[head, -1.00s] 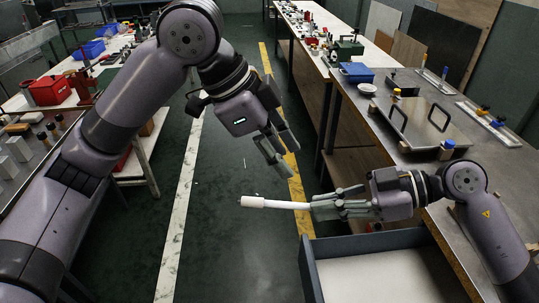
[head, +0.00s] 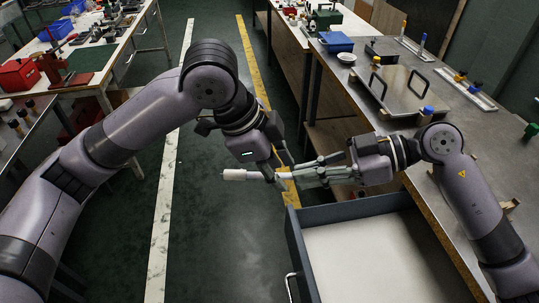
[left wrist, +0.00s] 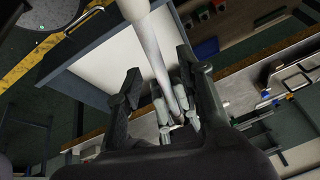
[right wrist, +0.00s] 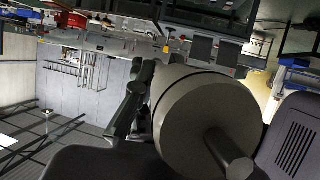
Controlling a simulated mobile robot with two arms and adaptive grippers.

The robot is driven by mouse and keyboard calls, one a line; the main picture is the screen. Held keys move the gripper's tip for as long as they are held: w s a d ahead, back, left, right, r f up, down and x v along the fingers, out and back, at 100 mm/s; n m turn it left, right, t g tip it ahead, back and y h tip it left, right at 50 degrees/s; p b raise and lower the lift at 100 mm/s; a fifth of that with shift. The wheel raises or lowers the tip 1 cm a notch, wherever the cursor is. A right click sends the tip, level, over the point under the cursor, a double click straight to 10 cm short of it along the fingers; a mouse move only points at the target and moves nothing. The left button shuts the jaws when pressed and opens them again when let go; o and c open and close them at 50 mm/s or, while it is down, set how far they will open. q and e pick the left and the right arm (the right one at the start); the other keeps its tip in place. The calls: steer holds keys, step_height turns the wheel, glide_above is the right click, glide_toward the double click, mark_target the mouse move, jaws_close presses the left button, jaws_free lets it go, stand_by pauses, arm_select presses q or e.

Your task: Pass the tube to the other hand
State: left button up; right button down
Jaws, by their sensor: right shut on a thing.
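The white tube (head: 240,174) lies roughly level in the head view, its thicker end pointing left. My right gripper (head: 302,174) is shut on the tube's right part. My left gripper (head: 281,172) is at the tube from above, just left of the right fingers. In the left wrist view the tube (left wrist: 152,45) runs between the left fingers (left wrist: 165,95), which stand apart on both sides of it. The right fingers (left wrist: 176,108) show just beyond. In the right wrist view a large grey round shape fills the middle; I cannot tell what it is.
An open drawer (head: 292,240) with a pale bottom is below the right gripper. The steel bench (head: 455,120) at right holds a tray with handles (head: 405,92) and a blue box (head: 336,42). A cluttered table (head: 98,70) stands at left. The floor between is free.

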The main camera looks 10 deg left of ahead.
arm_select(q)
steer(key=shift+d+f, duration=0.1)
steer(key=shift+f, duration=0.15)
steer(key=shift+c, duration=0.6)
jaws_close()
arm_select(e)
steer(key=c, duration=1.6)
jaws_free()
